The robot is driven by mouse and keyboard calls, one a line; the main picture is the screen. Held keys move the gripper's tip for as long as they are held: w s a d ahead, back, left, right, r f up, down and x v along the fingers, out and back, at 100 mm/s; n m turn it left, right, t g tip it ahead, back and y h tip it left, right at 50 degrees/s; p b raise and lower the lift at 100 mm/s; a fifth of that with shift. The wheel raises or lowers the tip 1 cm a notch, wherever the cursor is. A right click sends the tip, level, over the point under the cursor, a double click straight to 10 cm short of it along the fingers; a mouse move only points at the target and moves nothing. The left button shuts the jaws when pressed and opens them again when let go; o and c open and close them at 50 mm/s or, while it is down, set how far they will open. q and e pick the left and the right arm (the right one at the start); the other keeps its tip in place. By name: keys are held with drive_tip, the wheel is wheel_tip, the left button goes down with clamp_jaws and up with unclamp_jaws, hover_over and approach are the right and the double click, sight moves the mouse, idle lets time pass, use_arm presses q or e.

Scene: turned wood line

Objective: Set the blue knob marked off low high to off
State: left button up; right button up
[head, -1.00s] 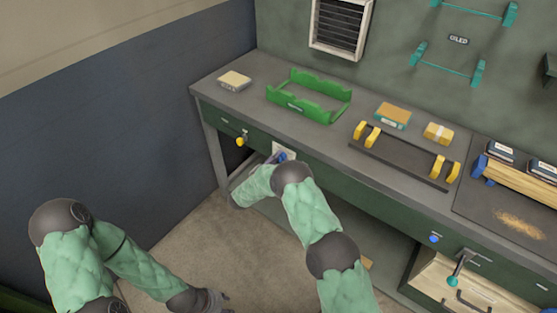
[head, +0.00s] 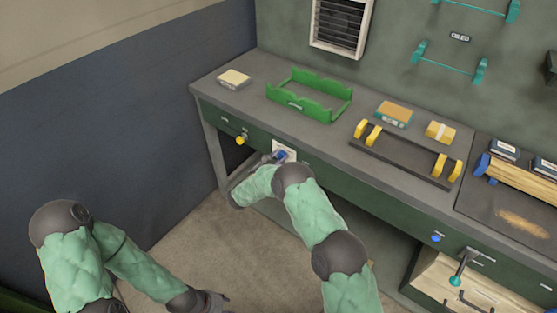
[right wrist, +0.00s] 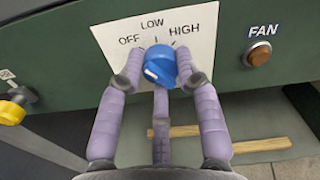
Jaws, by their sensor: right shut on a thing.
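The blue knob (right wrist: 160,64) sits on a white plate (right wrist: 192,30) marked OFF, LOW and HIGH. A white mark on the knob is at its lower left in the right wrist view, on the OFF side; I cannot tell whether it lines up with a label. My right gripper (right wrist: 161,82) is shut on the knob, with fingers at its left, right and below.
A FAN button (right wrist: 258,54) is right of the plate, and a yellow knob (right wrist: 13,106) is to the left. Another blue knob (head: 435,238) is farther right on the bench front. A green rack (head: 310,97) and a black tray with yellow handles (head: 405,158) stand on top.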

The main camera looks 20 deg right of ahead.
drive_tip(key=shift+w+r+n, duration=0.25)
drive_tip(key=shift+r+n, duration=0.3)
drive_tip(key=shift+n, duration=0.35)
drive_tip(key=shift+r, duration=0.1)
drive_tip(key=o, duration=1.1)
drive_tip(key=shift+o, duration=0.2)
drive_tip(key=shift+s+f, duration=0.1)
drive_tip(key=shift+f, duration=0.25)
drive_tip(key=v, duration=1.2)
